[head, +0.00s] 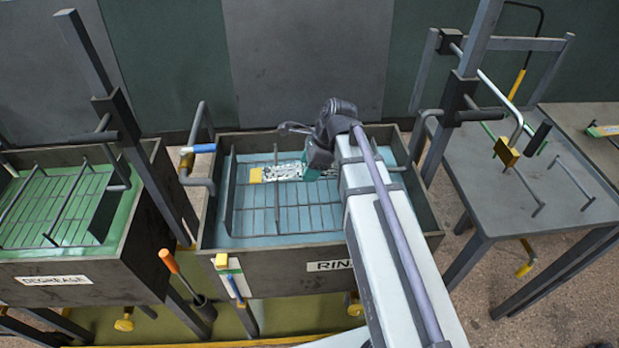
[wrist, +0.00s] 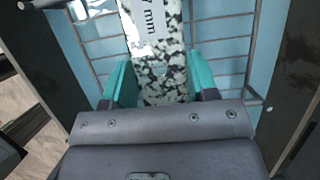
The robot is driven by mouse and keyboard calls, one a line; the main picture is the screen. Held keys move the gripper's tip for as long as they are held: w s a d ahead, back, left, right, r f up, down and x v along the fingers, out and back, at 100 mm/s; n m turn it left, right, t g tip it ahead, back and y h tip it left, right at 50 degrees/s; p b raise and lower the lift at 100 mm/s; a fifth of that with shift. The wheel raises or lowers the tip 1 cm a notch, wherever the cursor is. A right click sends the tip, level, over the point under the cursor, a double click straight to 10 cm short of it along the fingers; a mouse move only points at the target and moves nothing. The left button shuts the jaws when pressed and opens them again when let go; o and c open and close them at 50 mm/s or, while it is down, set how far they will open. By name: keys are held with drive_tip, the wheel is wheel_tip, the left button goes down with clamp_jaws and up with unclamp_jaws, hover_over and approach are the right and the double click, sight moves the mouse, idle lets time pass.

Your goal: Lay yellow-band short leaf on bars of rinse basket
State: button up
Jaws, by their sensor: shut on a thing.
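The yellow-band short leaf (head: 284,173) is a speckled black-and-white strip with a yellow band at its left end in the head view. My gripper (head: 316,160) is shut on its right part. In the wrist view the leaf (wrist: 155,50) runs between the teal fingers (wrist: 160,84), and a pale label on it ends in "7 mm". The rinse basket (head: 290,209) is a dark wire grid in the blue tank. The leaf is over its bars, level-looking; I cannot tell whether it touches them.
The rinse tank (head: 270,262) has dark walls around the basket, with upright bars inside. A degrease tank (head: 62,282) with green liquid and its own basket stands left. A grey table (head: 500,185) with a rack stands right. Posts rise between the stations.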

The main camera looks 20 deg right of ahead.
drive_tip(key=shift+f+b, duration=0.6)
drive_tip(key=shift+f, duration=0.75)
drive_tip(key=o, duration=1.2)
drive_tip(key=shift+r, duration=0.15)
drive_tip(key=shift+r+p, duration=0.35)
drive_tip(key=shift+p, duration=0.15)
drive_tip(key=w+p+v, duration=0.1)
drive_tip(key=p+v, duration=1.1)
drive_tip(key=s+a+n+h, duration=0.2)
drive_tip(key=s+n, duration=0.3)
drive_tip(key=n, duration=0.5)
drive_tip(key=s+a+f+n+h, duration=0.1)
drive_tip(key=s+a+n+h, duration=0.1)
drive_tip(key=s+n, duration=0.4)
drive_tip(key=n, duration=0.4)
drive_tip(key=shift+a+g+h+b, duration=0.3)
drive_tip(key=shift+g+b, duration=0.1)
